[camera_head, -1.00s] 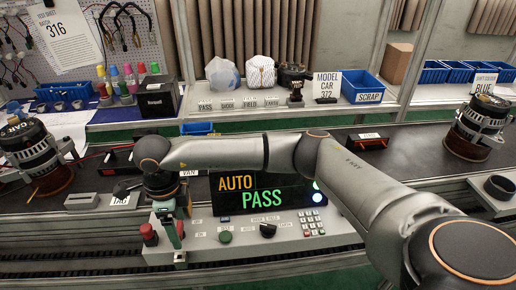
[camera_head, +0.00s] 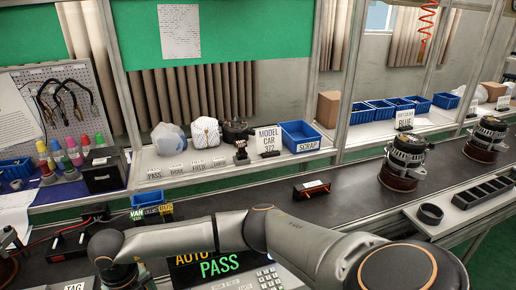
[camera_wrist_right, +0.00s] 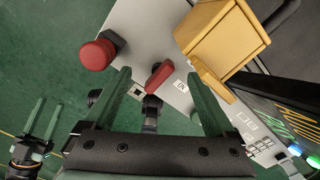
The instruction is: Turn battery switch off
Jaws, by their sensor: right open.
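The battery switch appears to be the red lever (camera_wrist_right: 160,77) on the light grey test panel (camera_wrist_right: 140,28) in the right wrist view. My right gripper (camera_wrist_right: 158,73) is open, with its two dark green fingers on either side of the lever. A gap shows between the lever and each finger; its depth relative to the fingertips is unclear. In the head view my right arm covers much of the panel, and the gripper and lever are out of frame. My left gripper (camera_wrist_right: 43,117) shows at the lower left of the wrist view, its fingers apart and empty.
A red mushroom button (camera_wrist_right: 97,53) and a yellow block (camera_wrist_right: 218,38) flank the lever. The panel display (camera_head: 215,264) reads PASS, partly hidden. Alternators (camera_head: 404,160) stand on the dark conveyor to the right. A blue scrap bin (camera_head: 301,136) sits on the shelf behind.

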